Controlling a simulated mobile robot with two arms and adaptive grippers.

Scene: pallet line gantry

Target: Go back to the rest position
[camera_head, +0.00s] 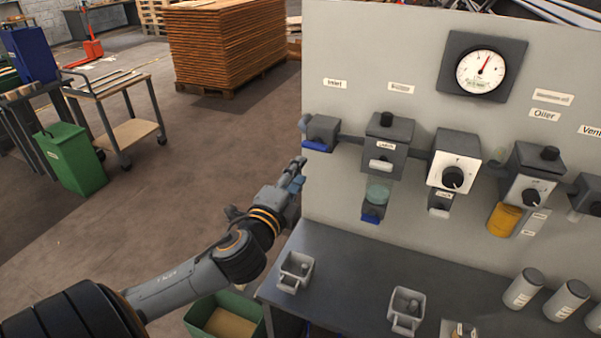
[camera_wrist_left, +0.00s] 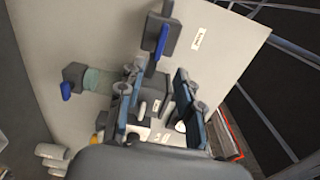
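My left gripper (camera_head: 294,176) is at the left edge of the grey panel (camera_head: 335,190), below the inlet valve (camera_head: 321,132) with its blue lever. In the left wrist view its two fingers (camera_wrist_left: 158,112) stand apart, and I see nothing clearly held between them. The inlet valve (camera_wrist_left: 158,34) also shows there beyond the fingers, as does the filter's pale green bowl (camera_wrist_left: 98,80). My right gripper is in neither view.
A grey bench (camera_head: 340,265) below the panel bears small grey bins (camera_head: 294,272) and several canisters (camera_head: 523,289). A green crate (camera_head: 225,318) stands beside it. A cart (camera_head: 128,130) and stacked boards (camera_head: 225,45) stand further back. Open floor lies left.

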